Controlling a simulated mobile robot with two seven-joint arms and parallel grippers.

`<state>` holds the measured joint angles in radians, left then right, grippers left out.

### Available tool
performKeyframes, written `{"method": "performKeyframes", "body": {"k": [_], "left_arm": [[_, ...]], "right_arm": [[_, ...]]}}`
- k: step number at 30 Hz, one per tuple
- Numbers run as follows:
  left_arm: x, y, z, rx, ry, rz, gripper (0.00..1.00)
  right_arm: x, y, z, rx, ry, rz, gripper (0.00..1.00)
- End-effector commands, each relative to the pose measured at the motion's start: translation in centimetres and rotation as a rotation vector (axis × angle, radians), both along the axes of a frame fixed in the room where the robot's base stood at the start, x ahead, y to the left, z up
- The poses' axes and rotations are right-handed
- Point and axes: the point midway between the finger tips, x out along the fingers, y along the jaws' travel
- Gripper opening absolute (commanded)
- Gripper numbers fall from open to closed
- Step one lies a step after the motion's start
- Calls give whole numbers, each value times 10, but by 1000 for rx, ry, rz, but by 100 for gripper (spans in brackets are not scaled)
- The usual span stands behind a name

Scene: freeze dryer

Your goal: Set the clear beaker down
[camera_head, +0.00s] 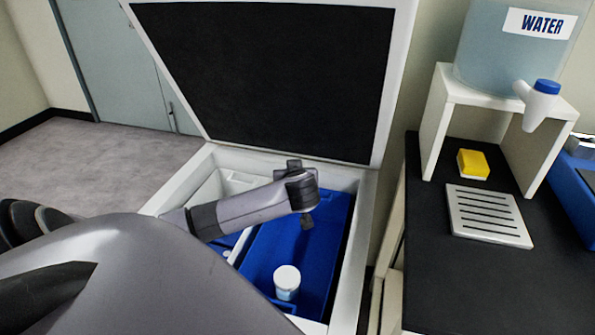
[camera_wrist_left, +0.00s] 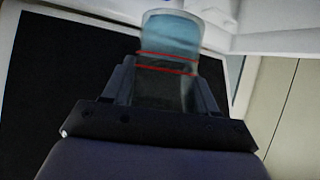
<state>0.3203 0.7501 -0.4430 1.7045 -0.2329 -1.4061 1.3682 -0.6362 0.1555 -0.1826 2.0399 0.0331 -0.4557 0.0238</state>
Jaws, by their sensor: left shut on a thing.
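The clear beaker (camera_wrist_left: 172,36) shows in the left wrist view, with bluish contents or background seen through it and two red lines around it. My left gripper (camera_wrist_left: 162,72) is shut on it, with one finger on each side. In the head view my left arm reaches over the open freezer chest (camera_head: 345,290), and its wrist hangs above the blue bin (camera_head: 262,262) inside. The beaker cannot be made out in the head view. My right gripper is not in view.
A white-capped jar (camera_head: 287,277) stands in the blue bin. The raised lid (camera_head: 270,75) is behind my arm. To the right, a black counter (camera_head: 480,285) holds a slotted tray (camera_head: 488,216), a yellow sponge (camera_head: 473,164) and a water dispenser (camera_head: 510,65) on a white stand.

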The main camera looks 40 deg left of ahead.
Motion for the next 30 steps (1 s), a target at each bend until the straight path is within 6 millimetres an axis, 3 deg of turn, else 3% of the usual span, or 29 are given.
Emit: {"method": "performKeyframes", "body": {"k": [5, 18, 26, 30], "left_arm": [[-1, 2, -31, 3, 5, 7, 25], [0, 1, -138, 1, 4, 5, 25], [0, 1, -160, 1, 2, 4, 25], [0, 1, -182, 1, 3, 4, 25]], "right_arm": [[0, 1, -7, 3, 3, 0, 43], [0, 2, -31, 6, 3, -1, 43], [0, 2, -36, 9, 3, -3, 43], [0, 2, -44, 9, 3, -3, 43]]}}
